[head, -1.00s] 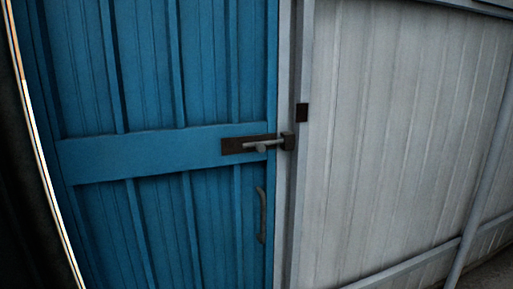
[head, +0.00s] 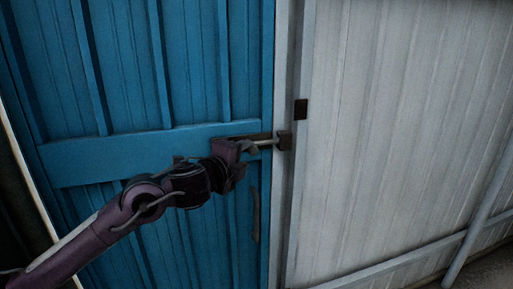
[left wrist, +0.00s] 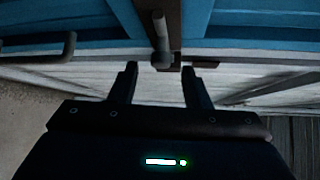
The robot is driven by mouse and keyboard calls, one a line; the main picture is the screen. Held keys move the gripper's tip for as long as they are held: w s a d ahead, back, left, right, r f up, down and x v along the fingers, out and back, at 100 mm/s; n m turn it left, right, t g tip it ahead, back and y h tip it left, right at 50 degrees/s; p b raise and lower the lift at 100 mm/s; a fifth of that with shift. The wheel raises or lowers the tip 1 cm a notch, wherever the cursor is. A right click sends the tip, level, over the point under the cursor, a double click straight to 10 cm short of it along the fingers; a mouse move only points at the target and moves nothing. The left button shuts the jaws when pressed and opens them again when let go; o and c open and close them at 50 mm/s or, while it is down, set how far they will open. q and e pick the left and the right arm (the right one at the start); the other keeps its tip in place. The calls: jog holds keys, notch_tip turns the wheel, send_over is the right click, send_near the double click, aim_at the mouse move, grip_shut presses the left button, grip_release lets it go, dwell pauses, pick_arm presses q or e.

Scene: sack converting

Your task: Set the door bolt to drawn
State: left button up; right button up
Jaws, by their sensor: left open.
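The door bolt is a pale rod (head: 267,142) on a dark plate on the blue door (head: 120,158). Its right end reaches the dark keeper (head: 284,141) on the grey door post. My left gripper (head: 246,150) is at the bolt and covers most of the plate and the knob in the head view. In the left wrist view my left gripper (left wrist: 159,70) is open, with its two fingers apart. The bolt rod and knob (left wrist: 160,32) show beyond the gap between the fingertips. I cannot tell whether either finger touches it. My right gripper is not in view.
A curved door handle (head: 255,215) is below the bolt, and it also shows in the left wrist view (left wrist: 45,48). A pale ribbed wall (head: 390,140) with a small dark plate (head: 300,109) on its edge stands to the right.

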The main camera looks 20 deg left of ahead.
pick_arm(q)
jog(key=p+x, duration=0.2)
jog(key=x, duration=0.5)
jog(key=shift+w, duration=0.25)
jog(key=shift+f, duration=0.1)
grip_shut()
